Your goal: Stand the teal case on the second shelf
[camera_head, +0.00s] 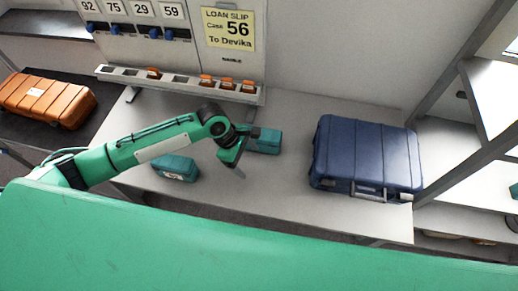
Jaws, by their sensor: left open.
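A small teal case (266,141) sits on the grey table, just right of my left gripper (244,153). My left gripper points down and is open; whether a finger touches this case I cannot tell. A second small teal case (176,168) with a pale label lies on the table below my left forearm. The shelf rack (459,91) stands at the right edge, only partly in view. Its shelf boards are pale, and which one is second I cannot tell. My right gripper is not in view.
A large blue case (366,158) lies on the table's right part, between my gripper and the rack. An orange case (46,99) lies on a dark surface at left. A board with numbers and a yellow "Case 56" slip (228,28) stands behind a slotted tray (182,82).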

